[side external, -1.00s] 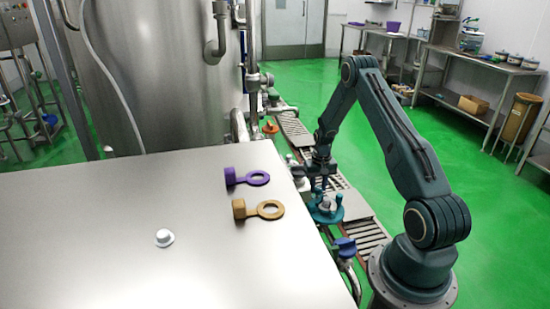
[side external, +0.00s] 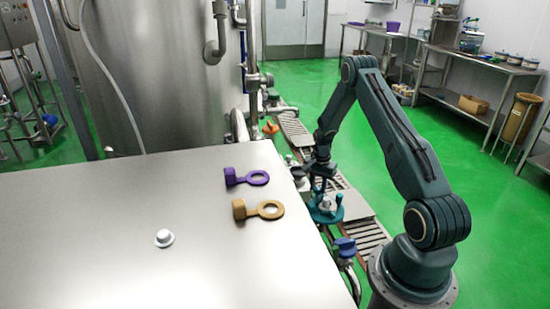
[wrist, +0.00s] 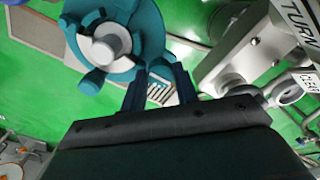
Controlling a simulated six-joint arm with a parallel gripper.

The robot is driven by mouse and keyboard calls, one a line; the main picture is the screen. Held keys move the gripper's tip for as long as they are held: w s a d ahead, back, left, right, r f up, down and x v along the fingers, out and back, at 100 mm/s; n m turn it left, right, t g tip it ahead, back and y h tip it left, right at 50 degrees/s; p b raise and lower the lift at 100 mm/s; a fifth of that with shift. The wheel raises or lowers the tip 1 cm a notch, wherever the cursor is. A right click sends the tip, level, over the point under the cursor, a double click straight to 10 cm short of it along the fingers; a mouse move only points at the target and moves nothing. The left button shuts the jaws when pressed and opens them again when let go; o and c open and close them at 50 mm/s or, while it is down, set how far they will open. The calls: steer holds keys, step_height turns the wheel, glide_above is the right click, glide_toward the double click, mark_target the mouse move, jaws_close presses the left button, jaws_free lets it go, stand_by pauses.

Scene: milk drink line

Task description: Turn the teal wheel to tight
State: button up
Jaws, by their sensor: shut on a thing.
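The teal wheel (side external: 325,214) sits low beside the steel table, above the grated channel. In the wrist view the teal wheel (wrist: 120,72) fills the top left, with stubby knobs around a grey-white hub (wrist: 110,38). My gripper (side external: 320,184) is at the wheel from above in the side view. In the wrist view the two dark fingers of my gripper (wrist: 160,76) reach to the wheel's edge and are shut on part of it. The gripped part is mostly hidden, and any tight mark is not visible.
A blue valve handle (side external: 345,246) stands in front of the wheel. A metal fitting (wrist: 235,50) with lettered plates is close right in the wrist view.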

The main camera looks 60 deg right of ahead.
mark_target(317, 188)
stand_by(0.4)
steer(key=o, duration=1)
steer(key=shift+r, duration=0.15)
step_height(317, 188, up, 14)
steer(key=shift+f, duration=0.25)
steer(key=shift+r, duration=0.1)
